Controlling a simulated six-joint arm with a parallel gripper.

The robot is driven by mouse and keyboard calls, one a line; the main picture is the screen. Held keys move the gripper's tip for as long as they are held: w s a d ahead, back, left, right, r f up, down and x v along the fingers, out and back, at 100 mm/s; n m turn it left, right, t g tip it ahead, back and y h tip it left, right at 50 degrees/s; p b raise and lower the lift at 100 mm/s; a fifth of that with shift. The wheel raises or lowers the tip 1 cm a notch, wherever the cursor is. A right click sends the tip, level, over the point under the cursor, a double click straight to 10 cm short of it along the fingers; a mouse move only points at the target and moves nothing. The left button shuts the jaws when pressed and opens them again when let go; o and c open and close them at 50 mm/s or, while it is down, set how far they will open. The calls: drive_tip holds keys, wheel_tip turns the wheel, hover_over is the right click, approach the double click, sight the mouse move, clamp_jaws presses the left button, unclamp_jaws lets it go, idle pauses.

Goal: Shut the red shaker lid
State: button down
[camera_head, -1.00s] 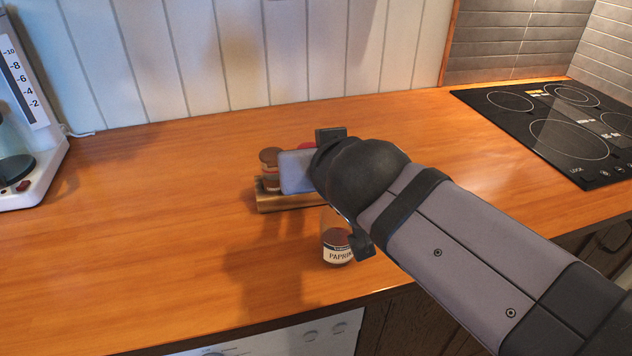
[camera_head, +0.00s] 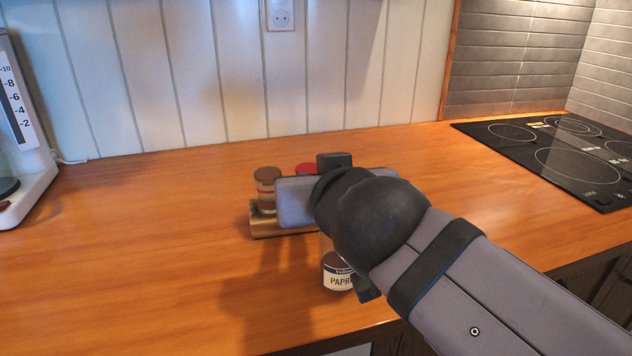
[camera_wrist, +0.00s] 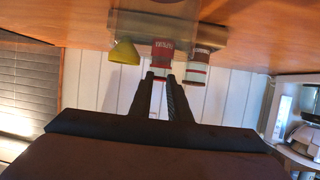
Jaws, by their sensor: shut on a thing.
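The red shaker (camera_wrist: 162,48) stands in the wooden rack and shows upside down in the wrist view. Its red lid (camera_head: 306,169) shows just behind my arm in the head view. My gripper (camera_wrist: 161,76) has its fingertips on either side of the red lid and is shut on it. In the head view my own wrist covers the fingertips and most of the red shaker. Whether the lid is fully seated is hidden.
A brown-lidded shaker (camera_head: 267,190) stands beside it in the wooden rack (camera_head: 278,232). A paprika jar (camera_head: 336,276) stands in front. A yellow thing (camera_wrist: 124,52) is on the other side in the wrist view.

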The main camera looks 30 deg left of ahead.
drive_tip(key=shift+f, duration=0.1)
drive_tip(key=c, duration=1.6)
unclamp_jaws()
drive_tip(key=shift+c, duration=0.2)
drive_tip(key=shift+b+v, duration=3.65)
drive_tip(key=shift+b, duration=0.05)
